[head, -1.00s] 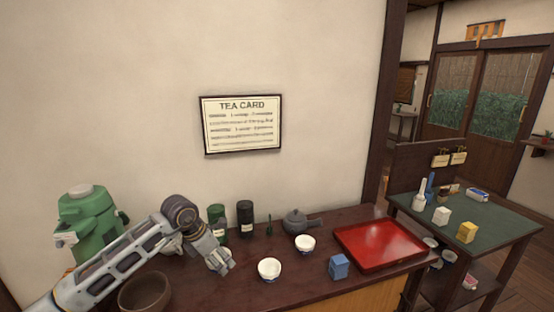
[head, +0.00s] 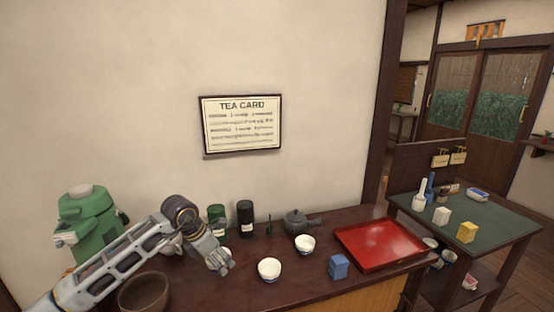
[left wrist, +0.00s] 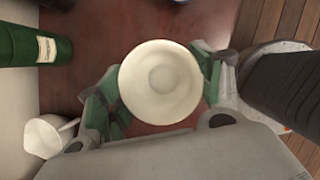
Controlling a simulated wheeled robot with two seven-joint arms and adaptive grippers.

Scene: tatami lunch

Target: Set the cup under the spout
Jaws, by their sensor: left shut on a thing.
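My left gripper (head: 220,264) is shut on a white cup. In the left wrist view the cup (left wrist: 160,82) sits between the fingers, its round opening facing the camera, empty. In the head view only a bit of its white rim shows behind the gripper. The green hot-water dispenser (head: 88,222) stands at the far left, its white spout (head: 65,239) facing left. The gripper and cup are to the right of it, apart from the spout. My right gripper is not in view.
Two white cups (head: 269,269) (head: 305,244), a blue box (head: 338,267), a grey teapot (head: 297,221) and a red tray (head: 381,245) stand right of the gripper. Green (head: 216,220) and black (head: 245,218) tins stand behind it. A brown bowl (head: 144,293) is at the front left.

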